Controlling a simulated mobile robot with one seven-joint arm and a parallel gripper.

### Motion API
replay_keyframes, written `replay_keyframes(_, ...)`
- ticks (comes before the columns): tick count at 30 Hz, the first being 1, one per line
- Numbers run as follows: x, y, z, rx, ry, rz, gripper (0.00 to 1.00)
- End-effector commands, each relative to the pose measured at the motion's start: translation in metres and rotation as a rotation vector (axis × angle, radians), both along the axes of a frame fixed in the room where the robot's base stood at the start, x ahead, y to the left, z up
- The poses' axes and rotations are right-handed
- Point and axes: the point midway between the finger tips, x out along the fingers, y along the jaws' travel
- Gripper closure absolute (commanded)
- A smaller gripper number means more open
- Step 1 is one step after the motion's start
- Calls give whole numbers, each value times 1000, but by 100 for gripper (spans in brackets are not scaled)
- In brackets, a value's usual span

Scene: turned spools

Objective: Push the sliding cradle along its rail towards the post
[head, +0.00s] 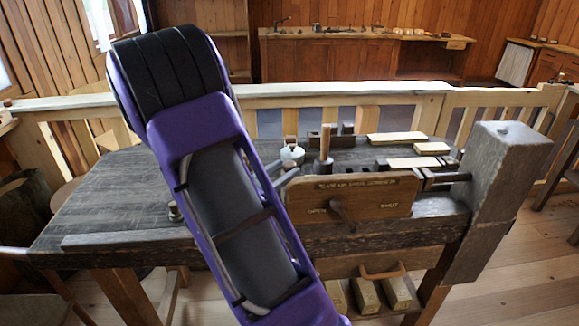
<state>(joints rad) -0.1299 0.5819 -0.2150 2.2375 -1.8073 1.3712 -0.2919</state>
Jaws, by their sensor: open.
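My purple arm crosses the middle of the head view and hides part of the bench. Two grey fingers of my gripper (287,167) seem to show just past its right edge, apart and with nothing seen between them. A small pale round piece (292,154) with a brown top is close beyond them. An upright brown wooden peg or post (325,144) stands to their right, on a darker base. Small dark blocks (347,128) stand behind it. I cannot tell which piece is the sliding cradle, and I cannot make out its rail.
The dark wooden bench (115,195) carries a lettered brown board (365,193) with a knob at its front. A big grey block (500,160) rises at its right end. Pale wood pieces (397,138) lie at the back right. A railing (60,110) runs behind.

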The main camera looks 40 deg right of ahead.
Motion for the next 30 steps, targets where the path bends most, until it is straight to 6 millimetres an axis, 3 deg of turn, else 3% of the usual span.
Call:
replay_keyframes(6,6,-24,0,0,1,-1,46)
replay_keyframes(17,7,-28,0,0,0,0,46)
replay_keyframes(26,7,-28,0,0,0,0,100)
replay_keyframes(30,7,-28,0,0,0,0,100)
